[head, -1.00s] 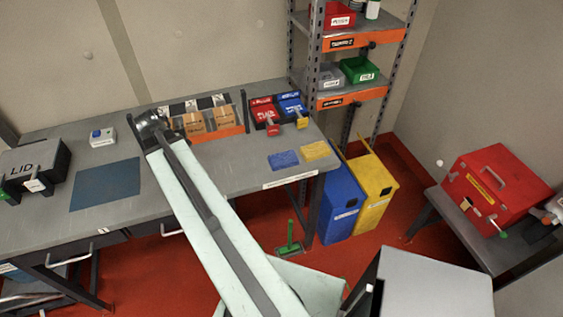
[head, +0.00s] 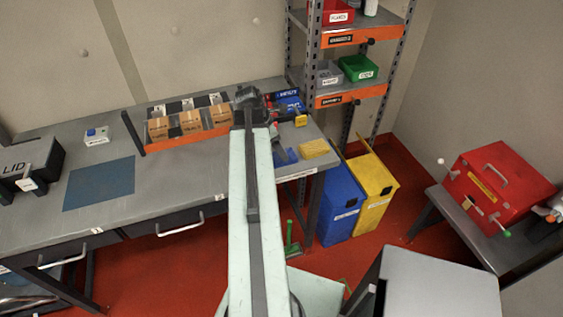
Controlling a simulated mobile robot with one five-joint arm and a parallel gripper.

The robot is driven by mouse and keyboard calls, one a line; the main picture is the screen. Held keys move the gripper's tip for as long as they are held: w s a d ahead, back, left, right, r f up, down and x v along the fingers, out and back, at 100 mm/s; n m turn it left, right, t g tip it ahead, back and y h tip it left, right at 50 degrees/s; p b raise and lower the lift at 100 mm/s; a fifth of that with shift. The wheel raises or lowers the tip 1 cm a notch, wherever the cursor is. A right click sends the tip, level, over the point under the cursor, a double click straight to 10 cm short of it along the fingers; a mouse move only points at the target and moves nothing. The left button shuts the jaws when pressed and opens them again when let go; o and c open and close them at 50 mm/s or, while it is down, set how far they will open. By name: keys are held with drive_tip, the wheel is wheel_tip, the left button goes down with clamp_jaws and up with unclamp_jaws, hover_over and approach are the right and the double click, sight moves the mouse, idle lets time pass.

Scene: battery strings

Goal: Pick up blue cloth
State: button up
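The blue cloth (head: 289,156) lies flat near the right end of the grey workbench, beside a yellow cloth (head: 314,149). My arm in front hides its left part. My gripper (head: 268,108) is at the far end of my arm, over the back right of the bench, farther back than the blue cloth and apart from it in the picture. It is dark and small against the red and blue bins, so its fingers cannot be made out.
A red bin and a blue bin (head: 288,98) stand behind my gripper. An orange-fronted rack (head: 190,136) with boxes is to its left. A blue mat (head: 100,184) lies on the bench (head: 165,180). Blue (head: 342,203) and yellow waste bins (head: 373,192) stand by the bench's right end.

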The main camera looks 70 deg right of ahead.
drive_tip(key=b+x, duration=0.4)
drive_tip(key=x, duration=0.1)
drive_tip(key=shift+a+f+b, duration=0.2)
drive_tip(key=shift+a+b, duration=0.1)
drive_tip(key=shift+b, duration=0.05)
drive_tip(key=shift+r, duration=0.15)
drive_tip(key=c, duration=1.6)
wheel_tip(320, 180, up, 10)
drive_tip(key=p, duration=1)
drive_tip(key=shift+r, duration=0.1)
